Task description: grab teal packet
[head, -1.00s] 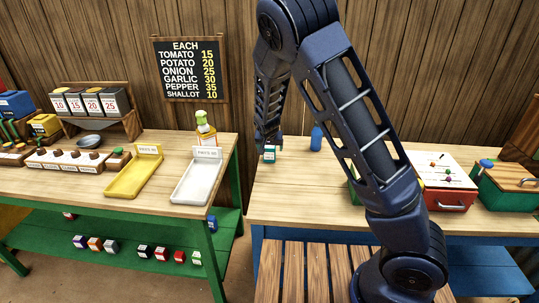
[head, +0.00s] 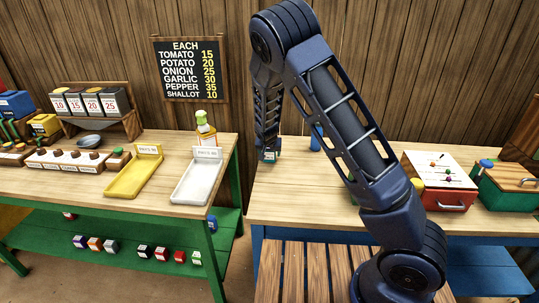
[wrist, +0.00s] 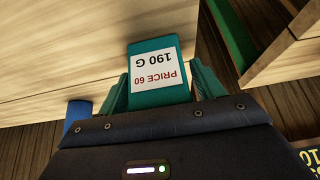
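The teal packet (wrist: 147,97) has a white label reading "PRICE 60" and "190 G", upside down in the wrist view. It stands between the two fingers of my gripper (wrist: 160,80), one finger close along each side. I cannot tell whether the fingers press on it or leave a thin gap. In the head view my gripper (head: 268,149) is low over the left back of the right-hand table (head: 310,200), and the packet (head: 269,156) shows small at its lower end, apparently at table height.
A blue bottle (head: 315,140) stands just right of the gripper, partly behind my arm. A red box (head: 440,195) and a green box (head: 505,190) are at the right. A gap separates this table from the left one, which holds yellow (head: 133,180) and white (head: 195,182) trays.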

